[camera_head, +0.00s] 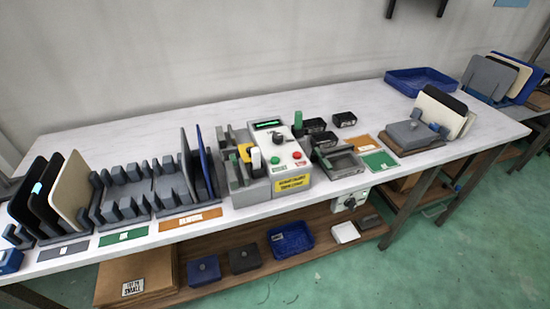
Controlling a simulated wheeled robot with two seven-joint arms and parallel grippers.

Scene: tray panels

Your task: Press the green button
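The control box (288,176) stands in the middle of the white table, with a white top face and a yellow label on its front. A small green button (275,160) is on its top face, left of a red button (297,155). A dark knob (278,138) and a display with green characters (267,124) are behind them. Whether the green button is pressed in cannot be told at this size. Neither of my grippers is in view, and nothing touches the box's buttons.
Slotted grey racks (130,192) with upright panels fill the table's left. A fixture with a yellow part (243,152) adjoins the box's left side. Black blocks (344,119) and a grey tray (340,163) lie to its right. A blue tray (420,78) stands at the back right.

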